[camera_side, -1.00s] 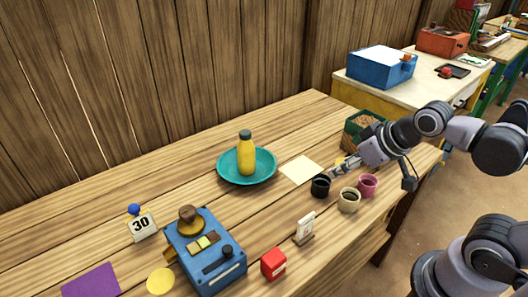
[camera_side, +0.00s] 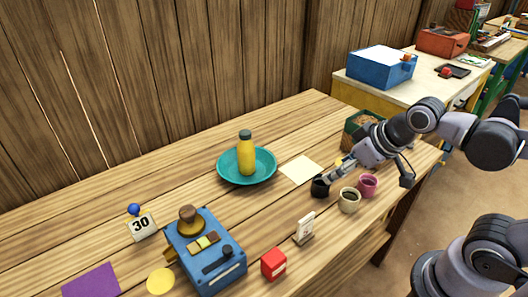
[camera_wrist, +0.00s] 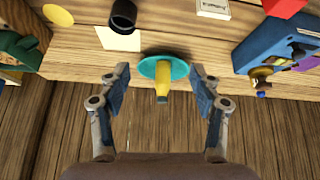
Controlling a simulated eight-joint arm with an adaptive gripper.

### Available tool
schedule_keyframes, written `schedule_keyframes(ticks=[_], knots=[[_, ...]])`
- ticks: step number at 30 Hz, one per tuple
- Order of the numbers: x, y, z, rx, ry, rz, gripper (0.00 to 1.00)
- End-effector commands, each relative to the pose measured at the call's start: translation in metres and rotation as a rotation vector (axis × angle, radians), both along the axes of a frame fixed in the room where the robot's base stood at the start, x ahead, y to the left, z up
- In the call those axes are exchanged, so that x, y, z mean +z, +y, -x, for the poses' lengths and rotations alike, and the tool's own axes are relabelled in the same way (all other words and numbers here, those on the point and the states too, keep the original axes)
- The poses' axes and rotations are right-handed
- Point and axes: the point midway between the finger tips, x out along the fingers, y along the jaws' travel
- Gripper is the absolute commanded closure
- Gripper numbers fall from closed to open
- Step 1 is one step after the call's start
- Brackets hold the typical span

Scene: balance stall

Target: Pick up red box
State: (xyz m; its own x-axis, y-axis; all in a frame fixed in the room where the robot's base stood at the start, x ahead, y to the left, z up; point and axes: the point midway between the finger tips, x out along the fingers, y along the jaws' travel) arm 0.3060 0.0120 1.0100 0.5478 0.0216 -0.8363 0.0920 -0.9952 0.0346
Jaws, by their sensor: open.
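The red box (camera_side: 273,264) stands upright near the front edge of the wooden table, right of the blue scale. It has a pale marking on one face. In the wrist view a red patch at the top right edge, cut off by the frame, looks like this box (camera_wrist: 283,6). My gripper (camera_side: 331,178) is well to the right of and farther back than the box, by the black cup (camera_side: 319,187). Whether it touches the cup is unclear. In the wrist view my gripper (camera_wrist: 160,79) has its fingers spread, with nothing held between them.
The blue scale (camera_side: 216,271) and a white card stand (camera_side: 305,228) flank the box. A beige cup (camera_side: 349,201) and pink cup (camera_side: 368,185) stand near my gripper. A yellow bottle (camera_side: 246,158) stands on a teal plate (camera_side: 232,176).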

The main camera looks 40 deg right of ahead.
Motion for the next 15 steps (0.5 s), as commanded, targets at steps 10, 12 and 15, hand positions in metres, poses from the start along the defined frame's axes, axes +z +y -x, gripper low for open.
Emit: schedule_keyframes(ticks=[10,12,15], knots=[[-0.016,0.09,-0.016,0.632,0.226,0.221,0.36],[-0.022,0.11,-0.016,0.771,0.269,0.264,0.36],[-0.033,0.139,-0.013,0.971,0.326,0.324,0.36]])
